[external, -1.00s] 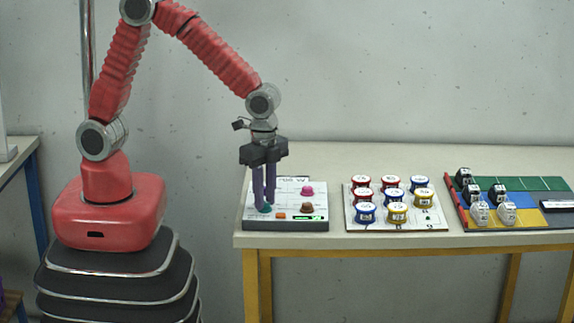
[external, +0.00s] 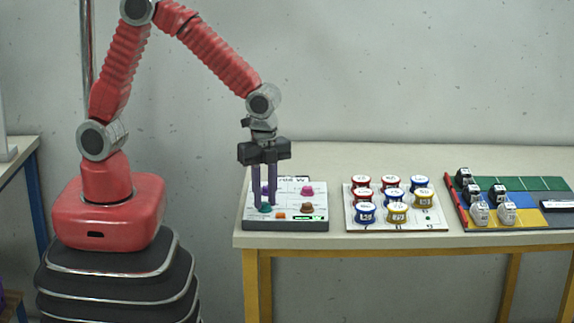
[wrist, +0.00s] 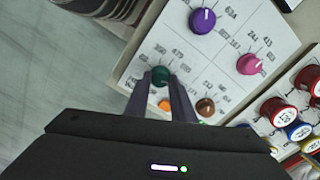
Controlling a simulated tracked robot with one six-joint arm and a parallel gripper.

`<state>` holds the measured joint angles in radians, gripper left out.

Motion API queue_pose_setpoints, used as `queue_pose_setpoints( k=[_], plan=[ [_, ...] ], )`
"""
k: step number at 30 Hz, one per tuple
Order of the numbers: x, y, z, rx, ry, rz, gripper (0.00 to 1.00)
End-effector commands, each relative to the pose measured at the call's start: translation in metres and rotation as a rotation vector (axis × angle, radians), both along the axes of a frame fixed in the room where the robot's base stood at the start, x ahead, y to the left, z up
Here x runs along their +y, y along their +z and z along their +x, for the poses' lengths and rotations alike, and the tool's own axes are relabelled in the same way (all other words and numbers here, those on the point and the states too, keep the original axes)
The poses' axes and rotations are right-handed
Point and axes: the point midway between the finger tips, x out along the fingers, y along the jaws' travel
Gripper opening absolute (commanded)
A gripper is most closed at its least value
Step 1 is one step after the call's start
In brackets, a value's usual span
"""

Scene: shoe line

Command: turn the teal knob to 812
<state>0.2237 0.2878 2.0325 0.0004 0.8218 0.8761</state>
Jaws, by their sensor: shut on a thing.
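The teal knob (external: 265,209) is at the front left of the white control panel (external: 290,187). It also shows in the wrist view (wrist: 160,76), between my two fingers. My gripper (external: 264,205) points straight down and is shut on the teal knob, one finger on each side. In the wrist view my gripper (wrist: 162,82) covers part of the dial's near side. Numbers are printed around the knob, but those by the teal knob are too small to read surely. I cannot tell which number its pointer faces.
The panel also has a purple knob (wrist: 202,21), a pink knob (wrist: 249,64), a brown knob (wrist: 205,106) and an orange button (wrist: 165,104). A board with several coloured tins (external: 365,213) stands to the right. Colored mats with shoes (external: 480,213) lie beyond it.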

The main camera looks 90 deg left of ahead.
Motion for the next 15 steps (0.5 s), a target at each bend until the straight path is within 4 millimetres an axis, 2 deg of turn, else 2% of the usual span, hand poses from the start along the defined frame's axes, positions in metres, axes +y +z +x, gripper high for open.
queue_pose_setpoints(
  k=[1,2,3,9,15],
  plan=[
    [-0.0011,0.0006,0.0019,-0.005,0.0,-0.002,0.0],
    [-0.0011,0.0006,0.0019,-0.006,0.001,-0.003,0.24],
    [-0.001,0.0005,0.0018,-0.005,0.001,-0.002,0.27],
    [-0.0006,0.0003,0.0009,-0.003,0.001,-0.001,0.41],
    [-0.0004,0.0002,0.0004,-0.001,0.001,0.0,0.41]
  ],
)
